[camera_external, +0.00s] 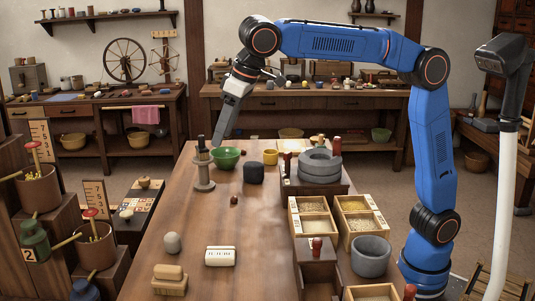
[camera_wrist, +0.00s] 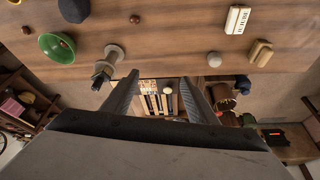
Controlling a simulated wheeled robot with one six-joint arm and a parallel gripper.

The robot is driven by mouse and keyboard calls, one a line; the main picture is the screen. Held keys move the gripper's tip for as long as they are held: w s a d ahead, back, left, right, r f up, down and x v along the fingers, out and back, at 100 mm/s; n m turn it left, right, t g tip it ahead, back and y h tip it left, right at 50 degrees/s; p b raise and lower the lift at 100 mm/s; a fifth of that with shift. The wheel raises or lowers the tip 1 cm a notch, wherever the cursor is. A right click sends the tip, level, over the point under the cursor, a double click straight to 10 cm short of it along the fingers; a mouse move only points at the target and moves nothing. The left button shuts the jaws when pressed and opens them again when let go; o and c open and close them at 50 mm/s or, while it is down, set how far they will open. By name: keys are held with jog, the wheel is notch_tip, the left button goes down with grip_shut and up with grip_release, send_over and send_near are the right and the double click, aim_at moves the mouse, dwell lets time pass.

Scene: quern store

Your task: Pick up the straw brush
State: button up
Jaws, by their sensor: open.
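I cannot pick out the straw brush with certainty. A tan two-layered block (camera_external: 169,279) at the table's near left edge could be it; it also shows in the wrist view (camera_wrist: 260,52), but no bristles can be made out. My gripper (camera_external: 219,138) points down above the far part of the table, near the green bowl (camera_external: 226,158) and a spool-like stand (camera_external: 204,175) with a dark top. In the wrist view my gripper (camera_wrist: 158,78) is open, its two fingers spread with nothing between them. The tan block is well away from the fingers.
A white marked block (camera_external: 220,256), a grey lump (camera_external: 172,243) and a dark pot (camera_external: 254,173) stand on the table (camera_external: 190,215). Grain boxes (camera_external: 313,217) and grey quern stones (camera_external: 320,167) fill its right side. The middle is mostly clear.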

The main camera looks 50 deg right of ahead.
jog(key=s+a+f+n, duration=0.1)
jog(key=s+a, duration=0.3)
jog(key=a, duration=0.3)
jog(key=s+a+f, duration=0.1)
jog(key=s+a, duration=0.3)
jog(key=a, duration=0.3)
send_near(168, 267)
jog(key=shift+n+y, duration=0.3)
jog(key=x, duration=0.4)
jog(key=shift+s+d+f, duration=0.1)
jog(key=shift+d+f, duration=0.05)
jog(key=shift+d, duration=0.05)
jog(key=shift+x, duration=3.15)
jog(key=shift+d, duration=0.1)
jog(key=c, duration=1.2)
